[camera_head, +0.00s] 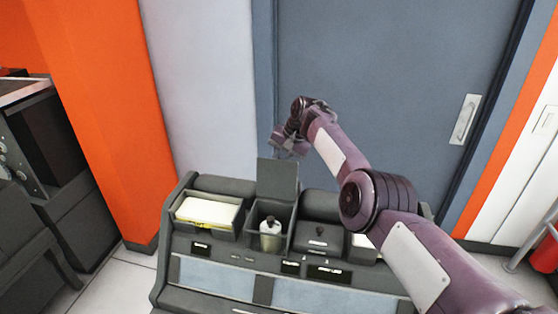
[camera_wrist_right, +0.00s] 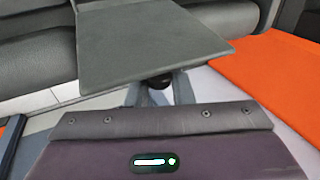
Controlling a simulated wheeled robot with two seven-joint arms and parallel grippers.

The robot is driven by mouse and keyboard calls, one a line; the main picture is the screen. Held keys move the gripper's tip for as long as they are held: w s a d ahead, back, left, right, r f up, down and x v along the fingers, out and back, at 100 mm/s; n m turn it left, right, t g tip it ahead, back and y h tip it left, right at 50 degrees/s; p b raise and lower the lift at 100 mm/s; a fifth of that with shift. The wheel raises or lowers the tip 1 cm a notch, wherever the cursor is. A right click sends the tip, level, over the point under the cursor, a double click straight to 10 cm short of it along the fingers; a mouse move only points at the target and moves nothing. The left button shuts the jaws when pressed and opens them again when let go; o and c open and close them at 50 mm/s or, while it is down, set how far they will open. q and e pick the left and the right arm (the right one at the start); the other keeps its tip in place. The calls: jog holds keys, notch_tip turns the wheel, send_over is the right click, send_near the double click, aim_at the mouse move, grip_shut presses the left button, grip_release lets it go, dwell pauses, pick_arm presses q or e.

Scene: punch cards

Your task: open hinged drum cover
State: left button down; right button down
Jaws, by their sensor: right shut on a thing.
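The hinged drum cover (camera_head: 277,179) is a dark grey square panel standing upright at the back of the open compartment in the machine's top. A silvery drum (camera_head: 270,236) with a dark top shows in that compartment. My right gripper (camera_head: 287,147) is at the cover's upper edge, behind it. In the right wrist view the cover (camera_wrist_right: 150,45) fills the upper middle, with a small black knob (camera_wrist_right: 160,82) at its edge. My right gripper's fingers (camera_wrist_right: 162,93) are shut on the knob; the cover partly hides them. My left gripper is out of view.
A tray with pale cards (camera_head: 208,211) is left of the compartment. A grey door (camera_head: 400,80) and an orange pillar (camera_head: 112,110) stand behind the machine.

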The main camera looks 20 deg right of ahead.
jog(key=shift+s+f, duration=0.2)
jog(key=shift+f, duration=0.15)
jog(key=c, duration=1.3)
grip_release()
jog(key=shift+r, duration=0.1)
jog(key=shift+w+r, duration=0.1)
jog(key=shift+r, duration=0.05)
jog(key=shift+d+r+p, duration=0.1)
jog(key=shift+r+p, duration=0.25)
jog(key=shift+r, duration=0.2)
jog(key=b+v, duration=0.1)
jog(key=v, duration=0.5)
jog(key=shift+s+d, duration=0.25)
jog(key=shift+r, duration=0.15)
